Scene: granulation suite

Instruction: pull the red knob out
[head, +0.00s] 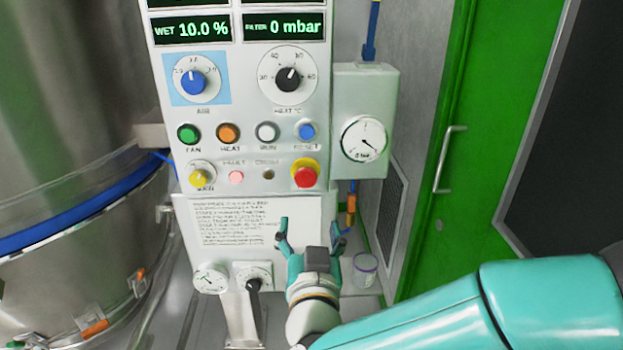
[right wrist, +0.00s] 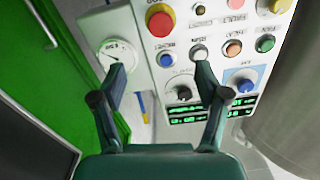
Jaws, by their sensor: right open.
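The red knob (head: 306,173) is a round red mushroom head on a yellow collar, at the lower right of the white control panel. In the right wrist view the red knob (right wrist: 160,20) shows near the top edge, beyond the fingertips and roughly midway between them. My right gripper (head: 311,230) is open and empty, with its fingers spread, and appears below the knob in the head view. The fingers do not touch the knob. My left gripper is not in view.
The panel has several coloured buttons, two dials (head: 290,77) and a yellow selector (head: 202,174). A pressure gauge box (head: 364,139) juts out at its right. Below are a black-handled valve (head: 254,284) and a small cup (head: 365,268). A steel vessel (head: 70,110) stands left.

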